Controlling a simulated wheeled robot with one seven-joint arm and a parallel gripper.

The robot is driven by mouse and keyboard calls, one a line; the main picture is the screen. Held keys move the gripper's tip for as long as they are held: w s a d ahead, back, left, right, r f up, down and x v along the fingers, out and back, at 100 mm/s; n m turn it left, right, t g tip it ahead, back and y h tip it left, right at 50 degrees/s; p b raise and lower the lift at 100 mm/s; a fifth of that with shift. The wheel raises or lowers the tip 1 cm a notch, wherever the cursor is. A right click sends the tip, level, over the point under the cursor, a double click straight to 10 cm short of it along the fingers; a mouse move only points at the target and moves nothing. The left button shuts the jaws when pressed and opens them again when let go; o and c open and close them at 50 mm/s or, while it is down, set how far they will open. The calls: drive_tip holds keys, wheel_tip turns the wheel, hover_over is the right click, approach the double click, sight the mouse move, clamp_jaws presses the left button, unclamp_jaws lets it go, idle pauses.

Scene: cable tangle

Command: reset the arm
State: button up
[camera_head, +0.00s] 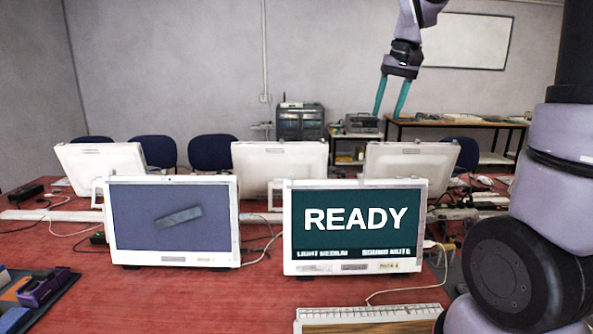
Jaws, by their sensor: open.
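My gripper (391,97) hangs at the upper right of the head view, pointing down, with two teal fingers spread apart and nothing between them. It is in the air above the monitors, clear of the table. My arm's larger links fill the right side of the view. A white-framed monitor (356,279) in the middle of the red table shows the word READY on its screen. Another white-framed monitor (170,258) to its left shows a grey bar on a blue screen.
The red table (215,300) holds cables and a keyboard (370,313) at the front. Several white monitors face away behind, one at centre (280,165). A dark tray (35,300) with coloured items lies at the lower left. The table's front middle is fairly clear.

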drive_tip(key=s+r+m+t, duration=0.1)
drive_tip(key=s+t, duration=0.3)
drive_tip(key=s, duration=1.6)
drive_tip(key=shift+s+d+r+m+t, duration=0.15)
drive_tip(key=shift+d+r+m+t, duration=0.25)
drive_tip(key=shift+m, duration=0.4)
